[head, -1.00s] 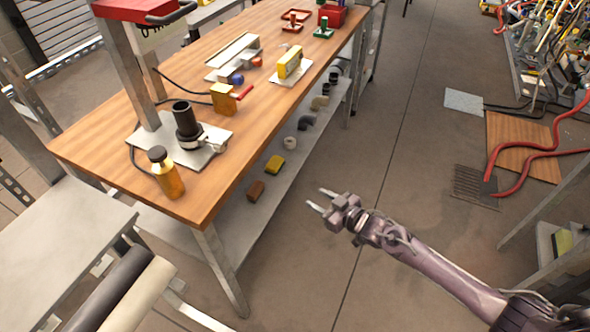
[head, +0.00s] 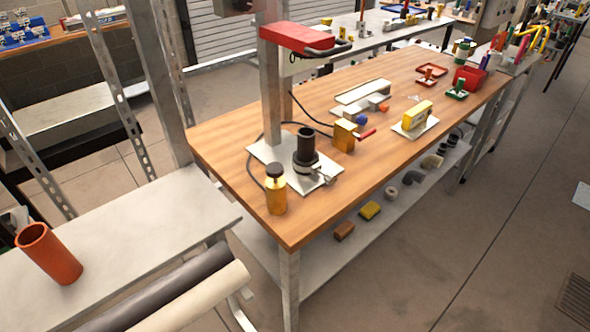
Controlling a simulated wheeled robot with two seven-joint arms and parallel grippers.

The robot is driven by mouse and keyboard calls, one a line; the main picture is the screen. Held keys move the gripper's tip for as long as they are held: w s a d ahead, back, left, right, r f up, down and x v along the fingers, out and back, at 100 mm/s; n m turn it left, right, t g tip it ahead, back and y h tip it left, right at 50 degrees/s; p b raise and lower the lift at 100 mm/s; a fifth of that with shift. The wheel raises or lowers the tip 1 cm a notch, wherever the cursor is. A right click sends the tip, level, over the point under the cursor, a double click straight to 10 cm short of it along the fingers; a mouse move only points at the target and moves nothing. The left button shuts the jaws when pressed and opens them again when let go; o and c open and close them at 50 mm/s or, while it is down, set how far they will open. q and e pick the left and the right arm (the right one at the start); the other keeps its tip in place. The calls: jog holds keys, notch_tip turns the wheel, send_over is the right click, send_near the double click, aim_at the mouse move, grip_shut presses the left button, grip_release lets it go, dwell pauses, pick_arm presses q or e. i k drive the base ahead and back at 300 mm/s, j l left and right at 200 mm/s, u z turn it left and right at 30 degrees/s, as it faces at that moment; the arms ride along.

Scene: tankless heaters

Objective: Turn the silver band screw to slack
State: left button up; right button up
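A black upright pipe (head: 305,143) stands on a pale metal plate (head: 268,153) near the left end of the wooden bench. A silver band (head: 312,171) appears to circle its lower part, with a small silver screw piece (head: 327,179) sticking out on the right. The screw is too small to tell whether it is tight or slack. Neither gripper is in view.
A yellow bottle (head: 275,192) stands beside the plate at the front edge of the wooden bench (head: 345,200). A brass block with a red handle (head: 345,135) sits behind right. A red-topped post (head: 305,38) rises behind. An orange pipe (head: 48,253) stands on the left shelf.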

aim_at(329, 178)
jog(key=i+l+u, duration=0.1)
jog(key=u, duration=0.35)
jog(key=l+u, duration=0.6)
jog(key=u, duration=0.3)
jog(key=l+u, duration=0.25)
jog(key=u, duration=0.2)
jog(key=k+l+u, duration=0.1)
jog(key=u, duration=0.35)
jog(key=l, duration=0.1)
